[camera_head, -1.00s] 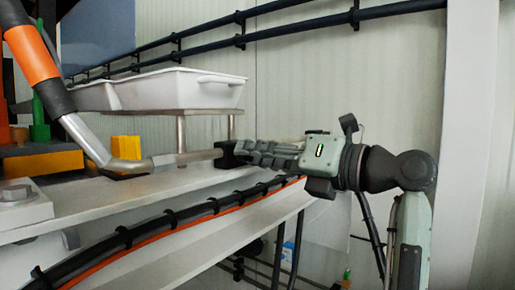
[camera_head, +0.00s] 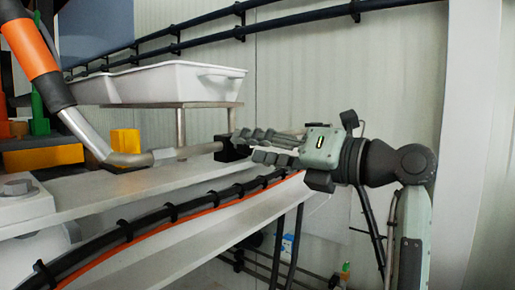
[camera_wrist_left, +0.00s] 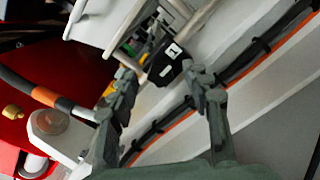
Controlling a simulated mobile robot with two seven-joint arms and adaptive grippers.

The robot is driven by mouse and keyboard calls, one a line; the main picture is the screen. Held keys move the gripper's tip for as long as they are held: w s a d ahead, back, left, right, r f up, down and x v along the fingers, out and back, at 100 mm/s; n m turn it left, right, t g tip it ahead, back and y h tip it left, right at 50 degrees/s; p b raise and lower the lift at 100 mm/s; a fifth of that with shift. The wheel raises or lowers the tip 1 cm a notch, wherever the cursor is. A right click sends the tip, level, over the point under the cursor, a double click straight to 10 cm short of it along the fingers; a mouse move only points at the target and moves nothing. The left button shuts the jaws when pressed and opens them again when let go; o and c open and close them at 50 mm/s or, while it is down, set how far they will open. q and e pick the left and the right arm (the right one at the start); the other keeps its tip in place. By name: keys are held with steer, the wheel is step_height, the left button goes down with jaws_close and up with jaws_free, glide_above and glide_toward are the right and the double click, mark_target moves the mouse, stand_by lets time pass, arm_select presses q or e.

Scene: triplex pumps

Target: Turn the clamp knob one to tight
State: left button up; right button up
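The clamp knob one is a black block (camera_head: 230,151) on the end of a grey metal rod, beside the white tray's support. In the left wrist view the knob (camera_wrist_left: 165,66) shows a white label with a "1". My left gripper (camera_head: 247,147) is open, with its two grey segmented fingers spread at the knob's outer end. In the left wrist view the left gripper (camera_wrist_left: 160,74) has one finger on each side of the knob, with visible gaps. I cannot tell how far the fingertips overlap it. My right gripper is not in view.
A pipe with an orange band (camera_head: 30,48) comes down to the rod at the left. A white tray (camera_head: 175,85) stands above the ledge. A black hose with an orange cable (camera_head: 170,214) runs along the ledge's front. A yellow block (camera_head: 125,141) sits behind the pipe.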

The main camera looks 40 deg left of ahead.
arm_select(q)
steer(key=shift+d, duration=0.1)
steer(key=w+d, duration=0.1)
steer(key=d, duration=1)
steer(key=shift+w+d, duration=0.2)
steer(key=shift+d, duration=0.2)
